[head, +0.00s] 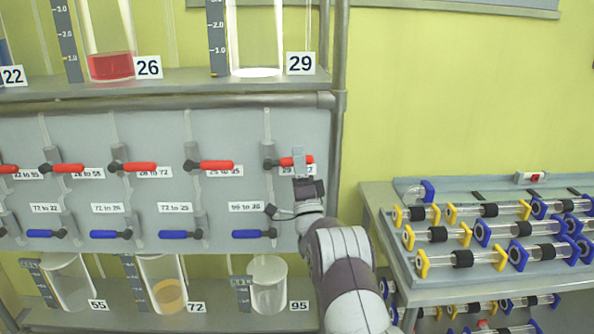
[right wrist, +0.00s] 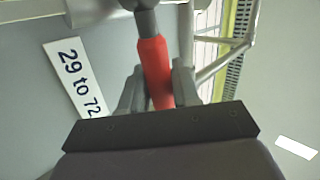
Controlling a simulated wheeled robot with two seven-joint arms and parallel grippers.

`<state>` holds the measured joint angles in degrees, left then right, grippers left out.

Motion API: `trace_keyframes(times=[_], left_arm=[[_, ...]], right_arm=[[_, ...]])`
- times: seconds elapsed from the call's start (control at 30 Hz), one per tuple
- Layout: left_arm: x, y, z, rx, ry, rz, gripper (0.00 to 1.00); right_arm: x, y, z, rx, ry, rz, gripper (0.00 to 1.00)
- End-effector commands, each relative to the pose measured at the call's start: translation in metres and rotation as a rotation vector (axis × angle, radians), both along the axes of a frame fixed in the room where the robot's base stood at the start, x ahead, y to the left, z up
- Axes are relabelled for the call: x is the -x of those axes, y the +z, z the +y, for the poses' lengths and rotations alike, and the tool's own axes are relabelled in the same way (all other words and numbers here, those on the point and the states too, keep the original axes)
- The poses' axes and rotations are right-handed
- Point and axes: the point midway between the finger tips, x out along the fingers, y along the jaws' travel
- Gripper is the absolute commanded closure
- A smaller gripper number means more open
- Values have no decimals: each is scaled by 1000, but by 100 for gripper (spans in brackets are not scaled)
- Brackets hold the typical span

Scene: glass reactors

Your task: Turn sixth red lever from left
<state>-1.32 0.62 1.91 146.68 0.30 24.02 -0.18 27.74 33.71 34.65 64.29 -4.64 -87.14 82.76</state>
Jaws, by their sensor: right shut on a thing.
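The rightmost red lever (head: 286,162) in the head view lies about horizontal on the grey panel, with its handle pointing right. My right gripper (head: 301,158) is at its handle end and shut on it. In the right wrist view the red handle (right wrist: 152,58) runs between the two fingers of the gripper (right wrist: 157,88), beside a label reading "29 to 72" (right wrist: 80,77). More red levers stand in the row to the left, such as this one (head: 209,165), also about horizontal. The leftmost visible one (head: 8,169) is cut by the picture edge. My left gripper is not in view.
Blue levers (head: 254,234) form a row below the red ones. Glass vessels stand above and below the panel, including one with red liquid (head: 110,66). A bench with glass tubes (head: 437,234) stands on the right. The green wall (head: 460,90) above it is mostly bare.

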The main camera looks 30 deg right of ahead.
Motion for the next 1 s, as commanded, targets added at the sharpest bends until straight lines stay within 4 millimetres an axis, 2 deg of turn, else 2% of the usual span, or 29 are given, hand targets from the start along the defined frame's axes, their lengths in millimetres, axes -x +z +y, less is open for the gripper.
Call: trace_keyframes(times=[0.03,0.3,0.83,0.87,0.9,1.0], left_arm=[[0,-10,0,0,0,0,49],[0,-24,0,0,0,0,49],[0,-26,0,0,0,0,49],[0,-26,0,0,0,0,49],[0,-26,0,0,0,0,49],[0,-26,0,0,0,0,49]], right_arm=[[1,-8,-1,-18,-2,-12,100],[1,-12,-1,-96,-3,-55,100],[0,-14,-2,-118,-3,-62,100],[0,-15,-2,-118,-3,-62,66],[0,-15,-2,-118,-3,-62,53],[0,-14,-1,-117,-2,-64,50]])
